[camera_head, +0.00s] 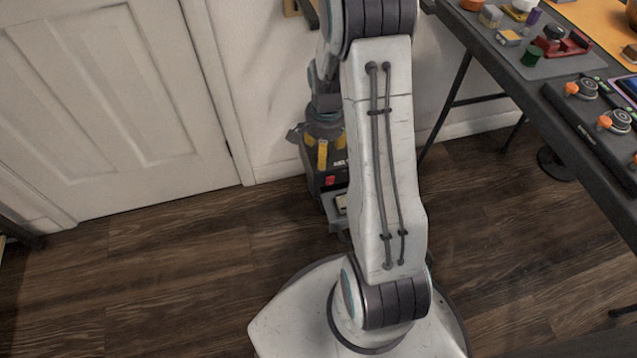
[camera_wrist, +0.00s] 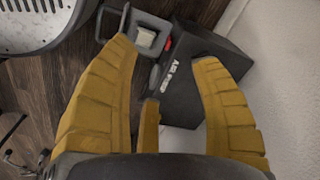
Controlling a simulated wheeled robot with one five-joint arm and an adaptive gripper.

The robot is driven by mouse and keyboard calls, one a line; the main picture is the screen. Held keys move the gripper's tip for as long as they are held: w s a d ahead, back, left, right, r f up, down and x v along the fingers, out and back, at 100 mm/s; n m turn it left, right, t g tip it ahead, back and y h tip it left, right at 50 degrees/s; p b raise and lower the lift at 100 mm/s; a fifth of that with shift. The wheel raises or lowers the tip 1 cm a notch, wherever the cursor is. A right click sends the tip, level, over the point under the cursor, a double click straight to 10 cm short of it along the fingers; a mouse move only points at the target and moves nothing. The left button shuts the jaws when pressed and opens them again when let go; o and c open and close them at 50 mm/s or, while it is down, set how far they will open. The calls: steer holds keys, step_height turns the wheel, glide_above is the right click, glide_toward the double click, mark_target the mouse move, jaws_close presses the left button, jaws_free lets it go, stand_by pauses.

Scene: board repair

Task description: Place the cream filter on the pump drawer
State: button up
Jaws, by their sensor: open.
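The air pump (camera_wrist: 200,85) is a dark box with white lettering in the wrist view. It also shows in the head view (camera_head: 328,180), partly hidden by my gripper and arm. Its grey drawer (camera_wrist: 128,22) sticks out at the upper left of the box. A small pale cream block, seemingly the cream filter (camera_wrist: 146,38), lies on the drawer. The drawer and pale block show small in the head view (camera_head: 341,200). My gripper (camera_wrist: 163,52) has its yellow fingers spread with nothing between them. The fingertips point toward the drawer side of the pump, apart from the pale block.
A dark workbench (camera_head: 475,35) with small parts and a black control panel (camera_head: 600,125) stands at the right. A white door (camera_head: 110,100) and wall are behind. A red part (camera_wrist: 168,43) sits beside the drawer. Wooden floor (camera_head: 170,270) at the left is clear.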

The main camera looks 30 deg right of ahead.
steer(key=s+a+r+n, duration=0.3)
steer(key=a+r, duration=0.1)
steer(key=r, duration=0.2)
steer(key=s+a+r+n, duration=0.3)
steer(key=s+r, duration=0.1)
steer(key=r, duration=0.2)
steer(key=s+a+r+n, duration=0.2)
steer(key=s+n, duration=0.1)
steer(key=s, duration=0.2)
steer(key=s+a+r+n+t, duration=0.1)
steer(key=s+a+r+n, duration=0.2)
steer(key=s, duration=0.3)
steer(key=shift+s+a+r+n, duration=0.25)
steer(key=shift+r+n, duration=0.05)
steer(key=shift+n, duration=0.4)
steer(key=shift+r, duration=0.1)
